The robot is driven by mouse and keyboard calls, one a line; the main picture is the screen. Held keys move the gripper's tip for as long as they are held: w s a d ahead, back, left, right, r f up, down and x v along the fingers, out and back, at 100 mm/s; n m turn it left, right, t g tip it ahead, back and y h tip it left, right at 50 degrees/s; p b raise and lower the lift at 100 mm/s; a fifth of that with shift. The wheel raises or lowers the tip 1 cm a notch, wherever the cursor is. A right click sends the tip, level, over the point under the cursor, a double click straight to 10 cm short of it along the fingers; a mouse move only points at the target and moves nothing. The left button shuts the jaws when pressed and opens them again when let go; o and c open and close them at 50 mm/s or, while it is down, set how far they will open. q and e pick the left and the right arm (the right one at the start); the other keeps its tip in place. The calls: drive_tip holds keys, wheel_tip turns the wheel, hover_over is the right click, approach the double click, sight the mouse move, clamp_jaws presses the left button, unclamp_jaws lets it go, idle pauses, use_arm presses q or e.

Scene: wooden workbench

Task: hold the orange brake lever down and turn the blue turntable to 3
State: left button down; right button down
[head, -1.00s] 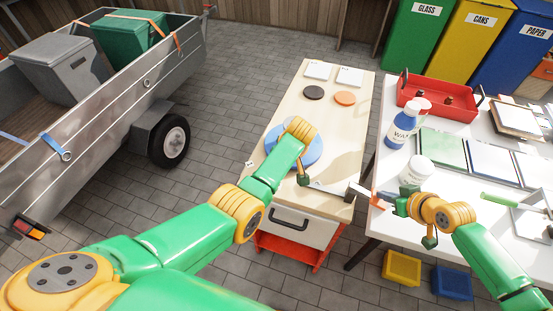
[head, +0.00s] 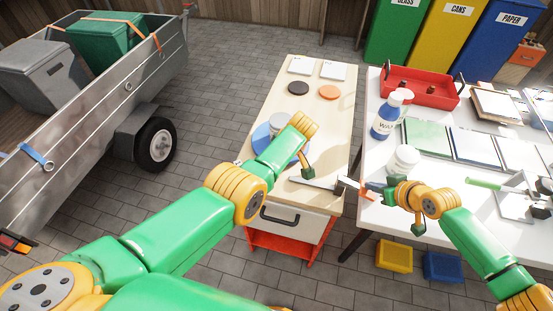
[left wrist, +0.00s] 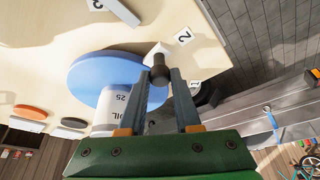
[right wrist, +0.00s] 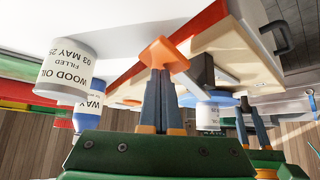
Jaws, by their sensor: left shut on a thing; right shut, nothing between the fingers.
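The blue turntable (head: 262,136) lies on the wooden bench, and in the left wrist view (left wrist: 85,72) a pale can (left wrist: 118,103) stands on it. My left gripper (left wrist: 160,82) is shut on a dark knob (left wrist: 160,68) at the turntable's rim. A white wedge beside the knob lies close to the card marked 2 (left wrist: 183,37). In the head view my wrist hides these fingers. The orange lever pad (right wrist: 165,56) is at the bench's right edge. My right gripper (right wrist: 160,74) is shut and empty, its fingertips at the pad, seemingly touching. I cannot tell how far down the lever is.
A white table (head: 370,210) stands right of the bench, with a white-capped jar (head: 403,160), a blue bottle (head: 385,122) and a red tray (head: 420,90). Black (head: 298,88) and orange (head: 330,92) discs lie at the bench's far end. A trailer (head: 100,120) stands left.

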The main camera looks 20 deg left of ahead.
use_arm(q)
drive_tip(key=c, duration=0.6)
unclamp_jaws()
drive_tip(key=shift+d+r, duration=0.1)
